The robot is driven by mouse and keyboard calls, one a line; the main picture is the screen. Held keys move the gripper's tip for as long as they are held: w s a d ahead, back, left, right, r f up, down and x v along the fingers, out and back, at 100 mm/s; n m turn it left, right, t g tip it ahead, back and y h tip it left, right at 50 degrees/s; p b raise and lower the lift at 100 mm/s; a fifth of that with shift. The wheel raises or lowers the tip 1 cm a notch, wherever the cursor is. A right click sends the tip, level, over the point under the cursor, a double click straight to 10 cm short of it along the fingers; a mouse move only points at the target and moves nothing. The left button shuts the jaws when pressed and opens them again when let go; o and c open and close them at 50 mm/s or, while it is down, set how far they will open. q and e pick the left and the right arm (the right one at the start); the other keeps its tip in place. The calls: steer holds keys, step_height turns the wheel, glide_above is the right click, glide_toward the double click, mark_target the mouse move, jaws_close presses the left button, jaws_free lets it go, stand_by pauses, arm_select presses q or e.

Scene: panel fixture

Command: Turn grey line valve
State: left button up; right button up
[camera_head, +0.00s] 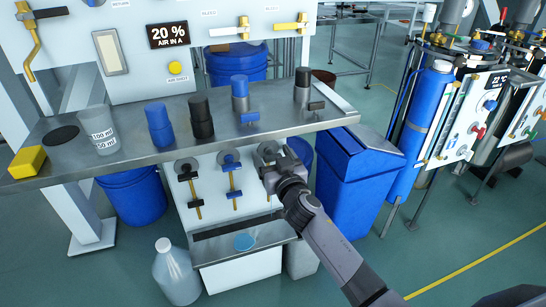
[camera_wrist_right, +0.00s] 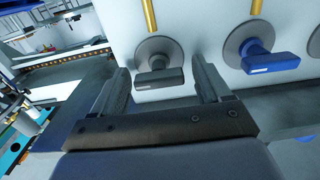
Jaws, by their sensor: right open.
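The white panel (camera_head: 212,205) under the steel shelf carries a row of valves. The grey line valve, with a dark grey handle on a round flange (camera_wrist_right: 158,77), stands between the fingers of my right gripper (camera_wrist_right: 160,68) in the right wrist view. The fingers are open, one on each side of the handle; I cannot tell whether either touches it. In the head view my right gripper (camera_head: 271,161) is at the rightmost valve and mostly covers it. My left gripper is not in view.
The blue valve (camera_head: 230,160) is beside the grey one; it also shows in the right wrist view (camera_wrist_right: 265,62). A black valve (camera_head: 187,172) is farther left. The steel shelf (camera_head: 225,140) with bottles overhangs them. A blue bin (camera_head: 350,190) stands close right.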

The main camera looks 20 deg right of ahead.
steer(key=c, duration=1)
steer(key=shift+o, duration=0.2)
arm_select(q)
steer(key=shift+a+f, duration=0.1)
arm_select(e)
steer(key=shift+n, duration=0.3)
steer(key=n, duration=0.2)
steer(key=shift+f+n, duration=0.1)
steer(key=shift+n, duration=0.3)
steer(key=n, duration=0.3)
steer(key=shift+a+n+b, duration=0.1)
steer(key=shift+n+b, duration=0.2)
steer(key=shift+b, duration=0.05)
steer(key=n, duration=0.2)
steer(key=shift+f+n, duration=0.1)
steer(key=shift+n, duration=0.3)
steer(key=n, duration=0.4)
steer(key=shift+a, duration=0.1)
steer(key=shift+f+n, duration=0.15)
steer(key=shift+n, duration=1.85)
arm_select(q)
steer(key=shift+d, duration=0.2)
